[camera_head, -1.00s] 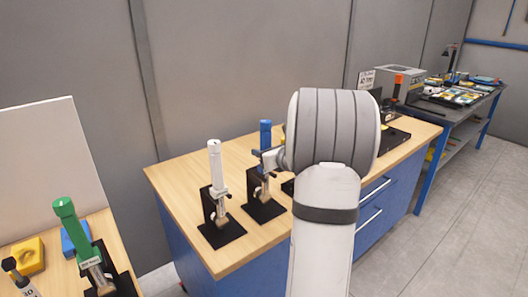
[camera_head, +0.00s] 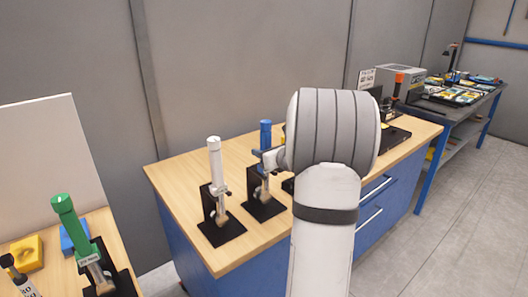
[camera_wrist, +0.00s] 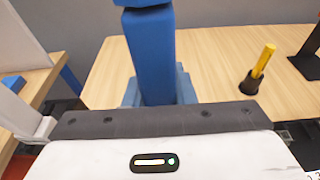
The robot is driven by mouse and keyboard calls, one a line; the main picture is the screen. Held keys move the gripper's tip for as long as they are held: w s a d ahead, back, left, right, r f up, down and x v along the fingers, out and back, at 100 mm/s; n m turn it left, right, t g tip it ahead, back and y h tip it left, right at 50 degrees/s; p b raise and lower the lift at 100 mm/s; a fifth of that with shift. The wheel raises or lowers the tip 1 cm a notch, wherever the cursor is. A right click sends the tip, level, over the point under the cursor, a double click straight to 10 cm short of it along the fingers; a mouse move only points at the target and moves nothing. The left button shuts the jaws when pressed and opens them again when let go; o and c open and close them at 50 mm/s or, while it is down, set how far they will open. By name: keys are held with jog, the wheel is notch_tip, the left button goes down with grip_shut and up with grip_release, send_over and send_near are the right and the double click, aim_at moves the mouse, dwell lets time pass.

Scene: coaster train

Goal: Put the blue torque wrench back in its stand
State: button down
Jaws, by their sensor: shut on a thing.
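The blue torque wrench (camera_head: 265,134) stands upright at its black stand (camera_head: 264,208) on the wooden-topped bench in the head view. Its handle (camera_wrist: 152,55) fills the upper middle of the wrist view. My gripper (camera_head: 268,158) is shut on the wrench below the top of the handle.
A white wrench (camera_head: 214,160) stands in its own stand just left. A green wrench (camera_head: 68,220) stands on the left table. A yellow-handled tool (camera_wrist: 264,60) in a black cup shows in the wrist view. My arm hides part of the bench's right side.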

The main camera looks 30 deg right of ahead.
jog(key=shift+f+b, duration=0.25)
jog(key=shift+b, duration=0.15)
jog(key=c, duration=1.1)
grip_release()
jog(key=shift+f, duration=0.2)
jog(key=v, duration=0.8)
jog(key=shift+a+r+b, duration=0.1)
jog(key=shift+b, duration=0.3)
